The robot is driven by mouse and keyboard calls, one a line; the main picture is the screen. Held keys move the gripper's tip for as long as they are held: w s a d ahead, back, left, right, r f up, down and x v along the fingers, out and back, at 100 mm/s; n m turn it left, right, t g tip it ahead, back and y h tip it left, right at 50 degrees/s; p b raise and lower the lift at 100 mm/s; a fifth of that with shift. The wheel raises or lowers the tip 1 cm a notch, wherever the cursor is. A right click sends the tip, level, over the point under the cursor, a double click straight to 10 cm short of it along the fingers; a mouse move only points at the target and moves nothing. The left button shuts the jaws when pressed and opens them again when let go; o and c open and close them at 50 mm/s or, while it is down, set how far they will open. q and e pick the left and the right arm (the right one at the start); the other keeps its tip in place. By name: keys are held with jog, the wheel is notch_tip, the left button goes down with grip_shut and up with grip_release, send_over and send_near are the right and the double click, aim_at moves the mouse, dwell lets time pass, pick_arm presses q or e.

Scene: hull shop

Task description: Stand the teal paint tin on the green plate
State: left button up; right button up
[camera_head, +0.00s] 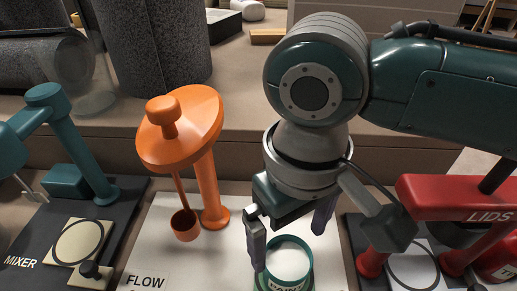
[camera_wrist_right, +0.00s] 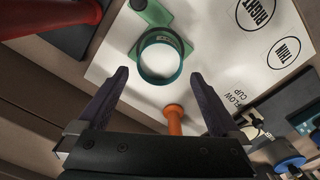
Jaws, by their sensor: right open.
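The teal paint tin (camera_head: 284,262) stands upright on the white board, with a pale round top and lettering on its side. It also shows in the right wrist view (camera_wrist_right: 160,58), its round rim just beyond my fingertips. The green plate (camera_wrist_right: 150,14) shows in the wrist view at and beside the tin's base, with a small round grey piece at its far end. The tin appears to stand on it, but the tin hides much of it. My right gripper (camera_head: 288,250) is open, its dark fingers on either side of the tin, not visibly closed on it. My left gripper is not in view.
An orange flow-cup stand (camera_head: 208,185) with a hanging cup (camera_head: 185,225) stands left of my gripper. A red lids press (camera_head: 440,192) is close on the right. A teal mixer (camera_head: 70,135) stands at far left. Grey rolls (camera_head: 150,45) are behind.

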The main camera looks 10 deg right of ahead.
notch_tip(320, 180, up, 5)
jog(key=p, duration=0.1)
jog(key=s+a+t+y, duration=0.2)
jog(key=s+a+y, duration=0.2)
jog(key=s+a, duration=0.15)
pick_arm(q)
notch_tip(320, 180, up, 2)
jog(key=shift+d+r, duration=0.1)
pick_arm(e)
jog(key=s+d+m+t+h, duration=0.1)
jog(key=s+d+h, duration=0.2)
jog(key=d, duration=1.2)
jog(key=s, duration=0.3)
jog(key=shift+s+r+m+t+h, duration=0.15)
jog(key=shift+s+m+t+h, duration=0.15)
jog(key=shift+s+h, duration=0.1)
